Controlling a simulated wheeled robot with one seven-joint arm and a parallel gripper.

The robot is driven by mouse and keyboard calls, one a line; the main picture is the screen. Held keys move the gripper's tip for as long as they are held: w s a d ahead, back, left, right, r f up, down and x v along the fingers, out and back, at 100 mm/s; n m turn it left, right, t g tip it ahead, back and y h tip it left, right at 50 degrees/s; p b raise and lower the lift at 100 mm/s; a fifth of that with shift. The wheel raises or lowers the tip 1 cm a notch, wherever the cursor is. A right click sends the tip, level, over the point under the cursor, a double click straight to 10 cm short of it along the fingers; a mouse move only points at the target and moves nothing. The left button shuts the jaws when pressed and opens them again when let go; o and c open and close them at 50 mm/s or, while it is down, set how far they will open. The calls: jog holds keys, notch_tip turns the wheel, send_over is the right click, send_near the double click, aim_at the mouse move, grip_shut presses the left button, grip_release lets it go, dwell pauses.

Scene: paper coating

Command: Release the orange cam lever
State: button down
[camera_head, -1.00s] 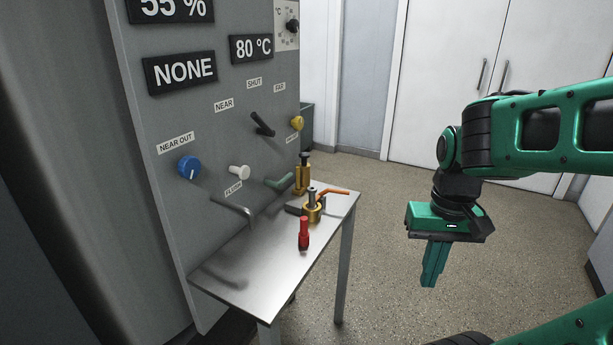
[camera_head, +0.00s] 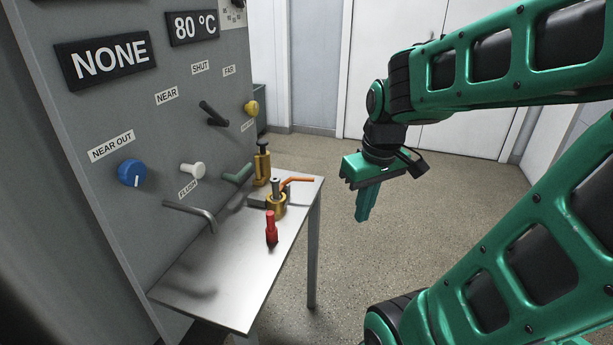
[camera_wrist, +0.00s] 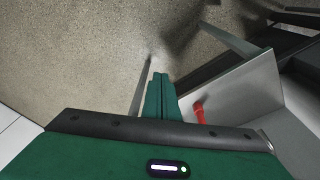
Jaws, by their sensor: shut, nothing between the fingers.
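The orange cam lever (camera_head: 298,181) sticks out to the right from the top of a brass clamp body (camera_head: 277,204) on the metal side table. It lies close to the table's far right corner. My gripper (camera_head: 363,219) is shut and empty. In the head view it hangs fingers down, to the right of the table and apart from the lever. In the wrist view my gripper's closed fingers (camera_wrist: 160,76) point over the floor, beside the table. The lever cannot be made out in the wrist view.
The metal table (camera_head: 215,280) stands against a grey panel with a blue knob (camera_head: 132,173), a white knob (camera_head: 194,170) and a yellow knob (camera_head: 252,108). A red-handled part (camera_head: 271,226) stands on the table, also in the wrist view (camera_wrist: 199,112). A brass post (camera_head: 262,165) stands behind the clamp. The floor at right is open.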

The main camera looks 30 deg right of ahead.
jog(key=w+d+r+n+t, duration=0.1)
jog(key=w+n, duration=0.4)
jog(key=w, duration=0.5)
jog(key=w+d+r+n+t, duration=0.1)
jog(key=w+n, duration=0.4)
jog(key=w, duration=0.5)
jog(key=shift+r+n+t+y, duration=0.35)
jog(key=shift+r+t, duration=0.2)
jog(key=shift+t, duration=0.65)
jog(key=w+d+x, duration=0.1)
jog(key=d+x, duration=0.1)
jog(key=x, duration=1)
jog(key=shift+w+d, duration=0.25)
jog(key=shift+w, duration=0.05)
jog(key=shift+r, duration=0.1)
